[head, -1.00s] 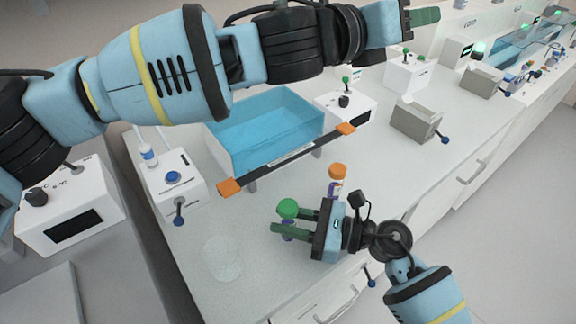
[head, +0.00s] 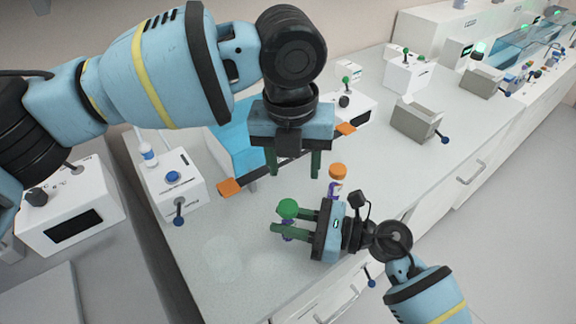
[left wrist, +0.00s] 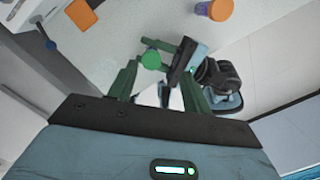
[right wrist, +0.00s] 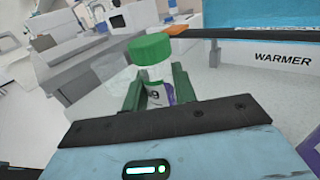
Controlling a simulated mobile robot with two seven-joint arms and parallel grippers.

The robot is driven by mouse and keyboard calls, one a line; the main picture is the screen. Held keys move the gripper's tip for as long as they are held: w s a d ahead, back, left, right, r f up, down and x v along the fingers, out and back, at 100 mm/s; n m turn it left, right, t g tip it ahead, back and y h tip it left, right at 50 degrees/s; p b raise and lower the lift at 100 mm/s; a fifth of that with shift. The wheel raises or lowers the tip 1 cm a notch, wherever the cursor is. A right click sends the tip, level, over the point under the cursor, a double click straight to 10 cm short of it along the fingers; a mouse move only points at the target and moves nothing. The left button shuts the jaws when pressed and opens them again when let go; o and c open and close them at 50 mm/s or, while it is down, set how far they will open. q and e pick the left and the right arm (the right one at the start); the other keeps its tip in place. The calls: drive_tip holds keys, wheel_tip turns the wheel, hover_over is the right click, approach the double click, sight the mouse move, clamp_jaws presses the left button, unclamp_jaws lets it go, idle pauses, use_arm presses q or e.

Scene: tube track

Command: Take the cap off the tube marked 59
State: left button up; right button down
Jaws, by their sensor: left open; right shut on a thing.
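A tube with a green cap (head: 288,208) and a purple-and-white label (right wrist: 158,93) is upright between the fingers of my right gripper (head: 282,234), which is shut on its body below the cap. A 9 shows on the label; the digit before it is partly hidden. The cap also shows in the left wrist view (left wrist: 151,60). My left gripper (head: 293,172) points down, open and empty, above and behind the tube, apart from the cap. In its wrist view the cap appears between the spread fingers.
An orange-capped tube (head: 337,174) stands close to my right gripper. A blue warmer bath (head: 228,145) with an orange-ended bar (head: 229,187) lies behind. A white box with a blue button (head: 178,185) stands left. A faint clear disc (head: 222,258) lies on the front counter.

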sight(288, 206)
use_arm(q)
drive_tip(key=shift+s+a+g+y, duration=0.3)
drive_tip(key=shift+s+a+g, duration=0.15)
drive_tip(key=shift+s, duration=0.25)
drive_tip(key=shift+f, duration=4.05)
drive_tip(key=shift+c, duration=0.2)
